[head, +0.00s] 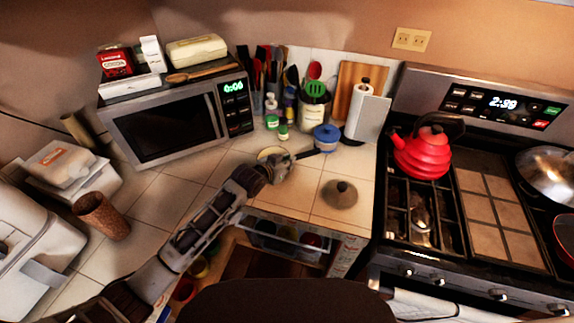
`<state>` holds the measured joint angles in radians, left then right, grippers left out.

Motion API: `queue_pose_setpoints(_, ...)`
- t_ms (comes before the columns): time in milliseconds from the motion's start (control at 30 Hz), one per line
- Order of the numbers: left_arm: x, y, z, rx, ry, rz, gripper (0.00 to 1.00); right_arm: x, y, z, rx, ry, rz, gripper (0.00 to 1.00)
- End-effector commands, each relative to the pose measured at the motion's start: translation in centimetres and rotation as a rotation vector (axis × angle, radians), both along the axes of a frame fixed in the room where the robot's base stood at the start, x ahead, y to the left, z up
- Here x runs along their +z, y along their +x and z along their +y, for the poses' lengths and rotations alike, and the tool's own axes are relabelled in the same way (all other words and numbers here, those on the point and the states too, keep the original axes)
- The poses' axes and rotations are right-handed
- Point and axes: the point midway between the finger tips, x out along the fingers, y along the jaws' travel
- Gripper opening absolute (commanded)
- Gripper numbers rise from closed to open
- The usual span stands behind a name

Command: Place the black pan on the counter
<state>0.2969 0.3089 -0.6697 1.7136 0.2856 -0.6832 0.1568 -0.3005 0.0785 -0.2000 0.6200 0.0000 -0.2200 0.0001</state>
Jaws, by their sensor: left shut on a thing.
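My left gripper (283,168) is over the tiled counter (224,172), between the microwave and the stove. It is shut on a dark handle, which I take to be the black pan's (308,153); the handle sticks out to the right of the fingers. A small pale round shape shows just behind the gripper, and I cannot tell whether it is part of the pan. The rest of the pan is hidden or too small to make out. I cannot tell whether the pan touches the counter. My right gripper is not in view.
A round lid (341,198) lies right of the gripper. A blue pot (326,138), utensil crock (314,108) and paper towel stand (367,115) are behind. The microwave (168,128) is left; the stove with a red kettle (422,155) is right. An open drawer (285,245) is in front.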

Motion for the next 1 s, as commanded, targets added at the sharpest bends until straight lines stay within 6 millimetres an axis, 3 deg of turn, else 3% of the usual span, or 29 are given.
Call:
queue_pose_setpoints(400,-1.2,0.0,0.0,-0.001,-0.002,-0.002,0.0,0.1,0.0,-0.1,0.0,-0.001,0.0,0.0)
queue_pose_setpoints(433,-1.4,-0.1,0.0,0.0,-0.001,0.002,0.15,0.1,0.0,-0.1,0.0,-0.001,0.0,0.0)
queue_pose_setpoints(600,-1.4,0.0,0.0,0.0,-0.001,0.0,0.34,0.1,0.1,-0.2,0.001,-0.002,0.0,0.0)
queue_pose_setpoints(1000,-1.3,-0.1,0.1,0.0,-0.001,-0.001,0.34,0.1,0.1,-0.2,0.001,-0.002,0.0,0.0)
